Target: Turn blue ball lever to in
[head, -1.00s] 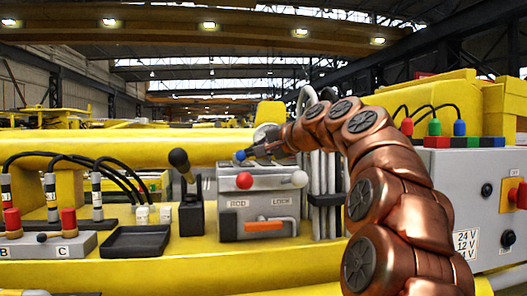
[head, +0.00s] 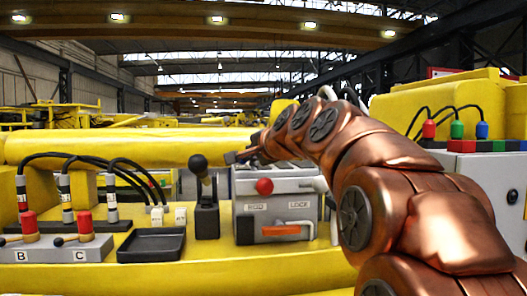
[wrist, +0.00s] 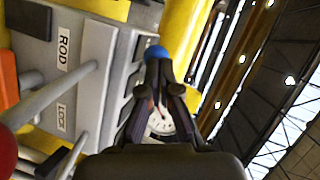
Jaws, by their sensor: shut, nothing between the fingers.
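The blue ball (wrist: 155,53) of the lever shows in the wrist view just beyond my fingertips. I cannot tell whether they touch it. Its lever shaft is hidden behind the fingers. My gripper (wrist: 157,72) is shut and empty, pointing at the ball. In the head view my gripper (head: 240,156) is above the back of the grey valve box (head: 244,188), and the blue ball cannot be made out there. The box carries ROD and LOCK labels.
A red ball lever (head: 264,186) is on the box front, with an orange handle (head: 281,230) below it. A black lever (head: 199,166) stands just left of the box. A black tray (head: 151,244) lies further left. A yellow beam runs behind.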

